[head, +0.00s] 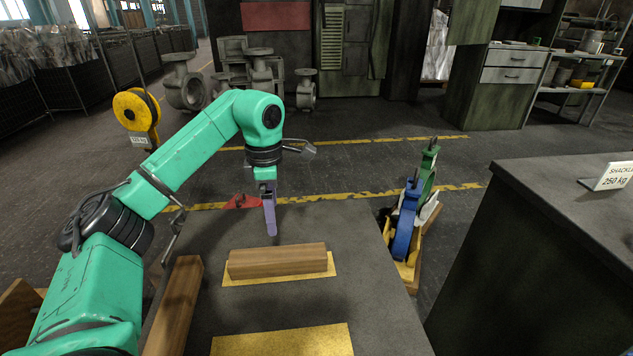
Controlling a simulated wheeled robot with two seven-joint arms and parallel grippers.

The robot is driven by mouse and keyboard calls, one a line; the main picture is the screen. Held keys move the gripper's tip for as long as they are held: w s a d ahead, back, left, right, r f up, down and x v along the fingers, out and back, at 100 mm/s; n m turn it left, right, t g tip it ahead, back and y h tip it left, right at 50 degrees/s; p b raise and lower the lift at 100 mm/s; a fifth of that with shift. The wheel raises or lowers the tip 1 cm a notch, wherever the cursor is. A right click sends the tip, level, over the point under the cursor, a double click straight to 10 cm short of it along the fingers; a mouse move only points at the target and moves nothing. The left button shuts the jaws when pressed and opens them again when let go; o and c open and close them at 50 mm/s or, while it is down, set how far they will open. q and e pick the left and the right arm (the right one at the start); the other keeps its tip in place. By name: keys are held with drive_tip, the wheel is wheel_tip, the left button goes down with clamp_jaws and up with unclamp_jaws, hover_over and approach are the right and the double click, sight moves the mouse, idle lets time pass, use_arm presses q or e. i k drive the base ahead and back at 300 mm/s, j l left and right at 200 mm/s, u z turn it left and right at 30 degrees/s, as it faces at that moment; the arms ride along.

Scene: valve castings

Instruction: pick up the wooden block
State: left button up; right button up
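A brown wooden block (278,261) lies lengthwise across a yellow sheet (235,282) on the dark table (350,235). A second, longer piece of wood (175,308) lies along the table's left side. My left arm comes in from the left, and its purple gripper (271,232) points down just behind the first block in the picture. The gripper looks apart from the block. Its fingers overlap in this view, so I cannot tell whether they are open. My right gripper is not in view.
Another yellow sheet (285,342) lies bare at the near edge. A red object (242,201) is at the table's far edge. Blue (405,225) and green (428,170) tools stand beyond the right edge. A dark counter (550,255) with a sign (612,177) is at right.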

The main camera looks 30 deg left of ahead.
sight(169, 330)
drive_tip(key=k+l, duration=1.2)
drive_tip(key=l, duration=0.15)
